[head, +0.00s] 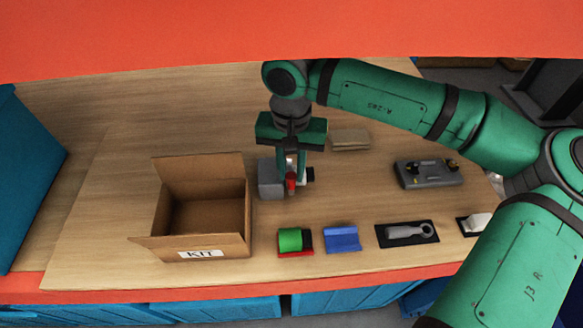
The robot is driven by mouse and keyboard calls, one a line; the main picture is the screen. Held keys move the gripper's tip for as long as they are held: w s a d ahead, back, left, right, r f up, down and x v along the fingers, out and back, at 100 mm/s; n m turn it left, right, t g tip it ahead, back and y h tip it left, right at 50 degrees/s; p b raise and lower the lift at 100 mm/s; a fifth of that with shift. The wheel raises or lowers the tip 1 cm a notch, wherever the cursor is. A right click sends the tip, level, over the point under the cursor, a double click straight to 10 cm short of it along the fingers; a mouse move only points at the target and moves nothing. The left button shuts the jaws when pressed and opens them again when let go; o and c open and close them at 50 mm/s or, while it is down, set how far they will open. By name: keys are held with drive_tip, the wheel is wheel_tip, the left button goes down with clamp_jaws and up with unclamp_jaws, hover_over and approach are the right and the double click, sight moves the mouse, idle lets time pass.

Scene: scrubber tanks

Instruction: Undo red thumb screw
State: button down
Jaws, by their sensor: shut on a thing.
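The red thumb screw (291,183) shows as a small red piece at the right side of a grey block-like fixture (269,180) on the wooden table. My gripper (291,175) points down over it from above, with its fingers around the screw. It is shut on the red thumb screw. A small black part (310,174) sticks out just to the right of the fingers. The fingers partly hide the fixture and the screw's far side, so I cannot tell how the screw sits in it.
An open cardboard box marked KIT (203,254) stands to the left. Along the front lie a green roll on a red base (292,240), a blue holder (342,238) and a grey wrench on a black mat (407,233). A grey control box (428,174) sits at right, a tan block (350,140) behind.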

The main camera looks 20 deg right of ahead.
sight(291, 175)
drive_tip(key=c, duration=1.5)
unclamp_jaws()
drive_tip(key=shift+c, duration=0.2)
wheel_tip(291, 175, up, 11)
